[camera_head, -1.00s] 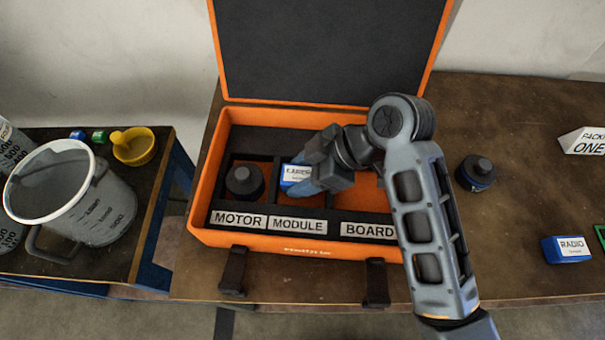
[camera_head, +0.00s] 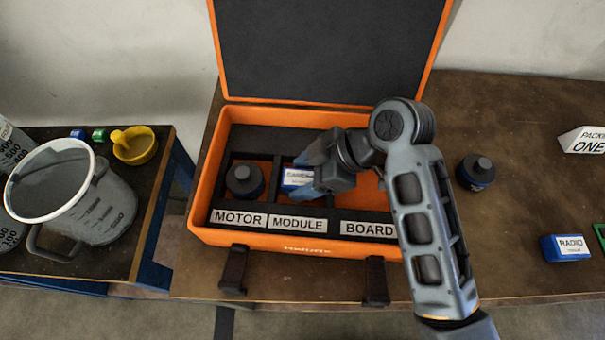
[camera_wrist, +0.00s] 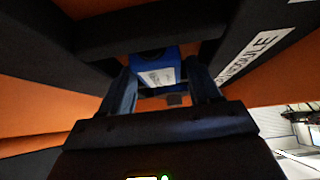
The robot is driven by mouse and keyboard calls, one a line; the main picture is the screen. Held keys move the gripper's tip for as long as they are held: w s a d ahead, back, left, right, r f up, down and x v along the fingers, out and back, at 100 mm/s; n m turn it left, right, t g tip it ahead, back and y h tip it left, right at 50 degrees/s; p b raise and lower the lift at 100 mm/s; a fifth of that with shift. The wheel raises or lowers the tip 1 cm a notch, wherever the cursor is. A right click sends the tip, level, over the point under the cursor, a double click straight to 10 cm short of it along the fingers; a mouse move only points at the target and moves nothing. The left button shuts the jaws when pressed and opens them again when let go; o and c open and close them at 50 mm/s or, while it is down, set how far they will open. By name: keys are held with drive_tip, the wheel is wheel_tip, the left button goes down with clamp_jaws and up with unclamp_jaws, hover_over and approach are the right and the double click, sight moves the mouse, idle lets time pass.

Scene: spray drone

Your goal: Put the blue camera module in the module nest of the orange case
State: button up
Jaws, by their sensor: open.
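The blue camera module (camera_head: 297,178), with a white label, sits in the compartment behind the MODULE label (camera_head: 298,224) of the orange case (camera_head: 205,213). My gripper (camera_head: 305,177) is over that compartment, at the module's right side in the head view. In the wrist view the module (camera_wrist: 155,68) shows just beyond and between the fingertips of my gripper (camera_wrist: 165,92). The fingers are apart, with a gap to the module's sides. The fingers and wrist hide part of the compartment and the area to its right.
A dark motor (camera_head: 245,181) stands in the MOTOR compartment. Another motor (camera_head: 476,172) and a blue RADIO module (camera_head: 567,248) are on the brown table right of the case. The open lid (camera_head: 330,50) rises behind. A grey jug (camera_head: 85,205) and yellow bowl (camera_head: 135,147) are at left.

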drive_tip(key=v, duration=1.1)
drive_tip(key=shift+b, duration=0.4)
drive_tip(key=shift+d+r, duration=0.1)
drive_tip(key=shift+c, duration=0.4)
